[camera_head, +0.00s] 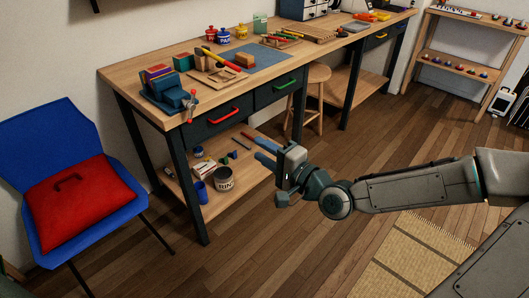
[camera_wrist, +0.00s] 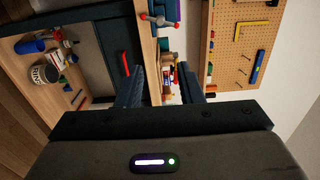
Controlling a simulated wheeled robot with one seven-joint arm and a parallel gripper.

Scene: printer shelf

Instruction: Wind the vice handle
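A blue vice (camera_head: 172,98) sits at the near left corner of the wooden workbench. Its handle (camera_head: 191,104), a grey bar with red at the ends, hangs over the bench's front edge. In the wrist view the handle (camera_wrist: 158,20) shows at the top, next to the blue vice body (camera_wrist: 168,8). My gripper (camera_head: 266,153) is in front of the bench, below the top's level and to the right of the handle, well apart from it. In the wrist view my gripper's two dark blue fingers (camera_wrist: 160,88) stand apart with nothing held between them.
The workbench (camera_head: 130,84) has drawers with a red handle (camera_head: 224,114) and a green handle (camera_head: 285,85). Its lower shelf holds a tin (camera_head: 223,179) and a blue mug (camera_head: 200,192). A blue chair (camera_head: 45,130) with a red cushion stands left. The floor in front is clear.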

